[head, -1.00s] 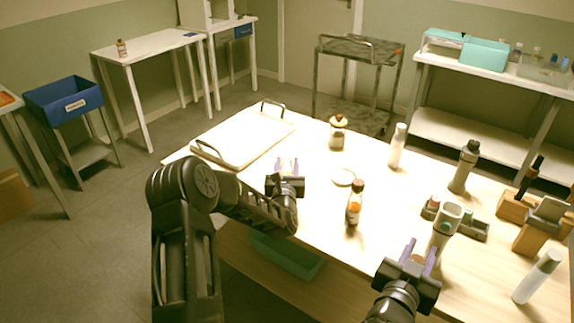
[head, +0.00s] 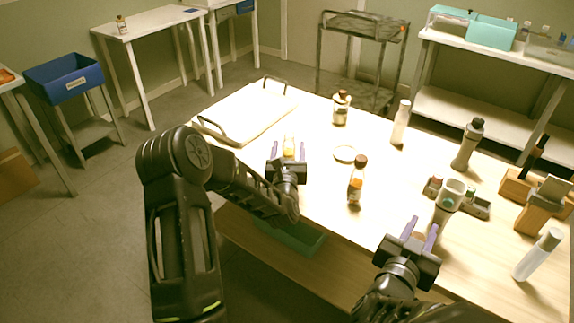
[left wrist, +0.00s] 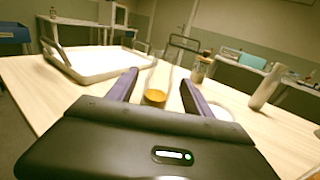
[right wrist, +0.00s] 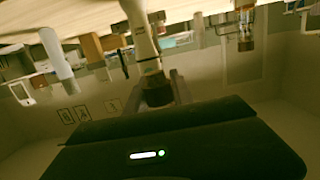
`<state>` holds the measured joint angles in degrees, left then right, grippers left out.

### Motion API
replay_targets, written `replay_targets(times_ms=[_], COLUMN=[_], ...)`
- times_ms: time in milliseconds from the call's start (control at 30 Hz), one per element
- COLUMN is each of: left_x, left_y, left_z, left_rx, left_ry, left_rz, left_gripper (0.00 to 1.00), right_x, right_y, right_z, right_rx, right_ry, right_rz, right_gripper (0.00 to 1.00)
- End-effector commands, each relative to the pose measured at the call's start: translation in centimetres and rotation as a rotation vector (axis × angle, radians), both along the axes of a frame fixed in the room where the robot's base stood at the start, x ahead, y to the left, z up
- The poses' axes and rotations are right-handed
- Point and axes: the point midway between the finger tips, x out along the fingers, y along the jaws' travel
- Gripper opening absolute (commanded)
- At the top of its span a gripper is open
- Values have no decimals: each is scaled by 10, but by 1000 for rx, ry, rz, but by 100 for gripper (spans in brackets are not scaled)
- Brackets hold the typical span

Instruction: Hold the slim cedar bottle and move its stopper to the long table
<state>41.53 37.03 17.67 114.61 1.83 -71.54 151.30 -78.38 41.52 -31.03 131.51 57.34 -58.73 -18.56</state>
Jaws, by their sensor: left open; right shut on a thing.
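My left gripper (head: 288,160) is open at the near edge of the wooden table, by the white tray. A clear, slim-looking bottle with amber content (head: 290,147) shows between its fingers; the left wrist view shows the amber part (left wrist: 155,96) there too. I cannot read a label on it. My right gripper (head: 420,233) is shut on a small brown piece (right wrist: 157,89), which looks like a stopper, in front of a grey open-topped cylinder (head: 448,205). A brown-capped bottle with an orange label (head: 356,183) stands between the grippers.
The wooden table (head: 320,195) also bears a white tray (head: 243,113), a capped jar (head: 341,108), a pale ring (head: 345,154), white bottles (head: 401,122), a grey bottle (head: 467,146) and wooden blocks (head: 538,208). A white side table (head: 150,30) stands behind left.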

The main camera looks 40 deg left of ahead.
Motion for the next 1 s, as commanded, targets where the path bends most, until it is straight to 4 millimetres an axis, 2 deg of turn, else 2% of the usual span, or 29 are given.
replay_targets(times_ms=[200,400,1000], left_x=[-40,-61,-64], left_y=[-25,-39,-41], left_z=[-2,-1,0], left_rx=[-1,1,0], left_ry=[2,-1,0], left_rz=[0,0,1], left_gripper=[60,60,60], right_x=[0,0,0], right_y=[0,0,0], right_z=[-11,-16,-16], right_rx=[0,0,0], right_ry=[0,0,0], right_rz=[0,0,0], right_gripper=[0,0,0])
